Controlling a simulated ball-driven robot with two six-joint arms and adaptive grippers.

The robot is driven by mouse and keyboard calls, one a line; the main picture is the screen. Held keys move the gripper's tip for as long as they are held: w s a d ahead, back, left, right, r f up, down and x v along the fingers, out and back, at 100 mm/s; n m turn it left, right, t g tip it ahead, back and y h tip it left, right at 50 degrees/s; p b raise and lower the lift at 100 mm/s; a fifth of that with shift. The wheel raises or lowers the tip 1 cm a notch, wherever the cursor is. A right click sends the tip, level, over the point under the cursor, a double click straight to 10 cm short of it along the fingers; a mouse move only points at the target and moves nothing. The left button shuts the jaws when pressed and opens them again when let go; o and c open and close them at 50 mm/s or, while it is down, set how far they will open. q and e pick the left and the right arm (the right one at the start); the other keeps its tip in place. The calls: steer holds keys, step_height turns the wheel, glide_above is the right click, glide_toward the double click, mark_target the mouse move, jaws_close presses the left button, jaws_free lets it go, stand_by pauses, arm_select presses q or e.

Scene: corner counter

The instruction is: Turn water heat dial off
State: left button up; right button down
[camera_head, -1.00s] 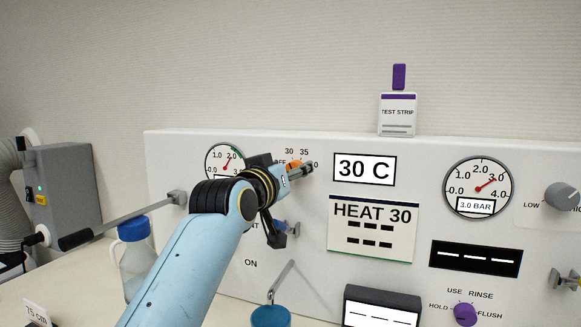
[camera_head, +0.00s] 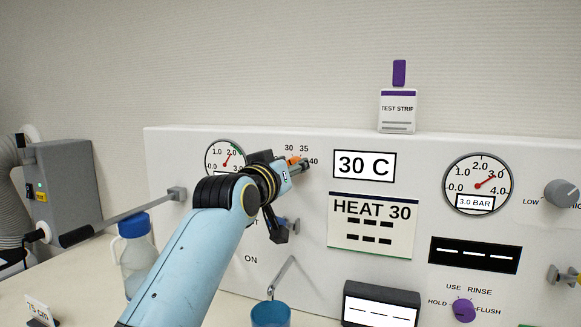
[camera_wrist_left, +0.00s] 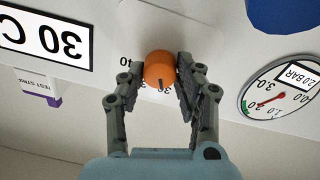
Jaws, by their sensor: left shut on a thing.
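The orange heat dial (camera_head: 294,161) is on the white panel, under the 30 and 35 marks, with 40 at its right. It also shows in the left wrist view (camera_wrist_left: 159,67), upside down, its dark pointer line facing the partly covered numbers. My left gripper (camera_head: 301,165) is at the dial, with its two fingers on either side of the knob in the wrist view (camera_wrist_left: 160,78), shut on it. The gripper hides the OFF label. The display (camera_head: 364,167) reads 30 C and the card (camera_head: 371,228) reads HEAT 30. My right gripper is not in view.
A pressure gauge (camera_head: 478,187) and a purple USE/RINSE knob (camera_head: 464,310) are at the right. A grey tap (camera_head: 281,275) hangs over a blue cup (camera_head: 271,315).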

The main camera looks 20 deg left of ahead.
arm_select(q)
steer(key=shift+a+n+p, duration=0.1)
steer(key=shift+n+p, duration=4.05)
steer(key=shift+n, duration=0.85)
steer(key=shift+f, duration=0.1)
steer(key=o, duration=1.1)
steer(key=shift+o, duration=0.2)
